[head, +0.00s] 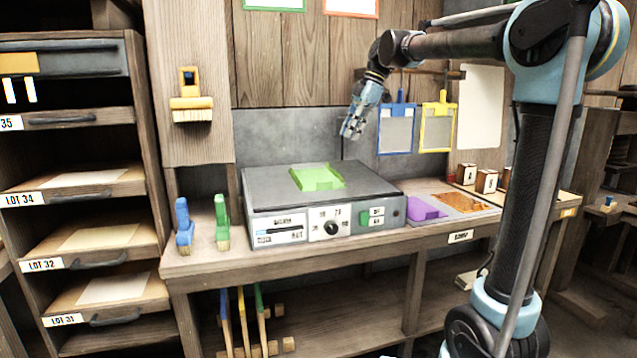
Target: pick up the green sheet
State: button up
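The green sheet (318,178) lies flat on the dark top of a grey box-shaped device (268,188), which stands on the wooden bench. It is bright green, with a small raised part along its near edge. My gripper (349,136) hangs above and a little right of the sheet, clearly apart from it, with its fingers pointing down. The fingers are small in this view, and I cannot tell whether they are open or shut. Nothing is seen hanging from them.
Purple (425,208) and orange (466,202) sheets lie right of the device. Blue (184,226) and green (222,222) brushes stand on its left. Blue (396,130) and yellow (437,127) framed screens hang behind my gripper. Small wooden blocks (486,181) stand at the bench's right.

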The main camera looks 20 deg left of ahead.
jog(key=x, duration=1)
jog(key=shift+a+f, duration=0.15)
jog(key=shift+f, duration=0.25)
jog(key=shift+x, duration=3.05)
jog(key=shift+a, duration=0.15)
jog(key=shift+c, duration=0.3)
grip_shut()
jog(key=shift+r, duration=0.2)
notch_tip(320, 180, up, 10)
